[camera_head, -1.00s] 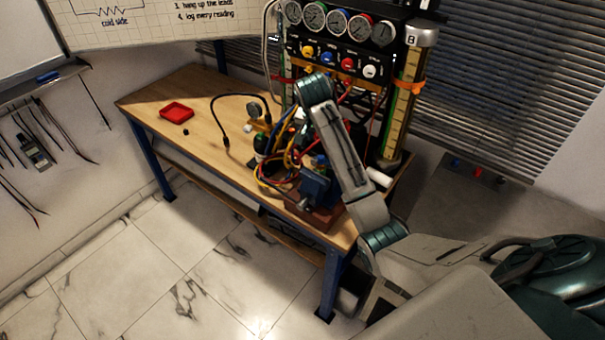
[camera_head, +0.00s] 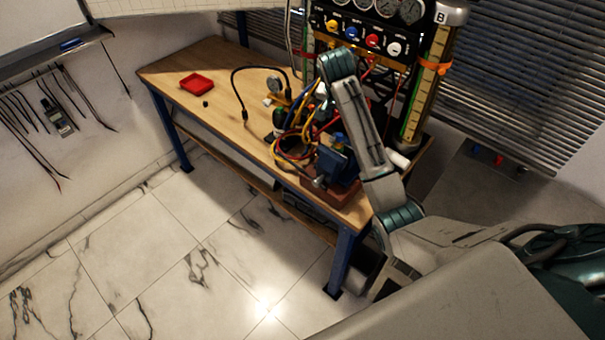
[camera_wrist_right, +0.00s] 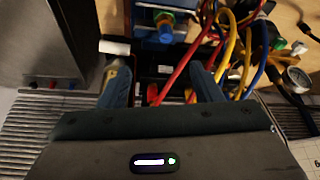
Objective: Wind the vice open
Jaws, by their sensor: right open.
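The blue vice (camera_head: 336,166) sits on a brown block at the bench's near right corner, with a grey metal end (camera_head: 320,182) facing the front. In the right wrist view, a blue body (camera_wrist_right: 150,40) with a blue-green knob (camera_wrist_right: 165,28) shows at the top, probably the vice. My right gripper (camera_wrist_right: 160,75) is open, its two blue fingers apart with no object clearly held between them. Red and yellow hoses pass behind and beside the fingers. In the head view my right arm reaches over the bench and its gripper is hidden. My left gripper is out of view.
Tangled hoses (camera_head: 288,145) lie left of the vice. A gauge panel (camera_head: 365,35) with coloured knobs stands behind. A white cylinder (camera_head: 398,160) lies right of the vice. A red tray (camera_head: 197,84) sits on the clearer left part of the wooden bench (camera_head: 215,65).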

